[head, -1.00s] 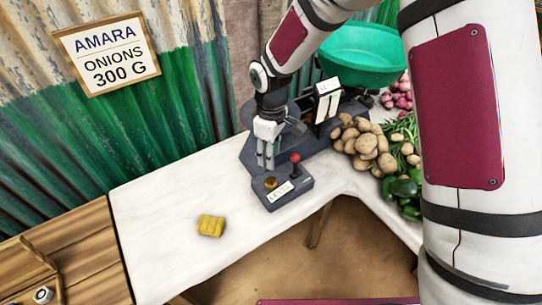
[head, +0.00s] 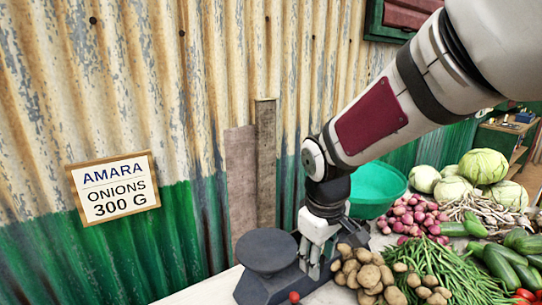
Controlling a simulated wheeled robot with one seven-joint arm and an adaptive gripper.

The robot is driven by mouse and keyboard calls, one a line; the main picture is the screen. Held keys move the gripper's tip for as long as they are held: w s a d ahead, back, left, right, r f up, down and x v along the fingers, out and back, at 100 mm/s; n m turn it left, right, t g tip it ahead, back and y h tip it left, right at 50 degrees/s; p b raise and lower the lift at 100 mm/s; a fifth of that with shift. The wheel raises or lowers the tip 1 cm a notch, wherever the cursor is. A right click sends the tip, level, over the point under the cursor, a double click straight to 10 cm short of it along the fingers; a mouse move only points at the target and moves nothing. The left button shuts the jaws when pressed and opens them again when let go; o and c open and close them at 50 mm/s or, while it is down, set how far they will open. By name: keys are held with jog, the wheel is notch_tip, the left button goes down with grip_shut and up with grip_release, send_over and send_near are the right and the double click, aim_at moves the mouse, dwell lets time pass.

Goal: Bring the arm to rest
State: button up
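My arm (head: 385,115) reaches in from the upper right and bends down at the wrist. My gripper (head: 311,270) points down in front of the balance, just right of its dark round plate (head: 268,250). Its white fingers are close together, but whether they are fully shut is too small to tell. Nothing shows held in them. The balance's green pan (head: 375,186) is behind and right of my wrist, partly hidden by the arm. A red lever knob (head: 294,297) shows at the bottom edge; the rest of its box is out of view.
Potatoes (head: 365,273) lie close right of my gripper. Red onions (head: 412,218), green beans (head: 450,270), cucumbers (head: 508,265) and cabbages (head: 484,166) spread further right. A sign (head: 113,188) reading "AMARA ONIONS 300 G" hangs on the corrugated wall (head: 150,100). Bare counter (head: 205,293) shows at lower left.

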jog(key=s+d+r+m+t, duration=0.1)
jog(key=s+d+r+m, duration=0.3)
jog(key=s, duration=0.5)
jog(key=s+d+r+m+t, duration=0.1)
jog(key=s+d+r+m, duration=0.3)
jog(key=s, duration=0.6)
jog(key=shift+s+d+r+t+y, duration=0.2)
jog(key=shift+d+r+t+y, duration=0.15)
jog(key=shift+d+r, duration=0.55)
jog(key=shift+a+r, duration=0.15)
jog(key=shift+a, duration=0.05)
dwell(1.2)
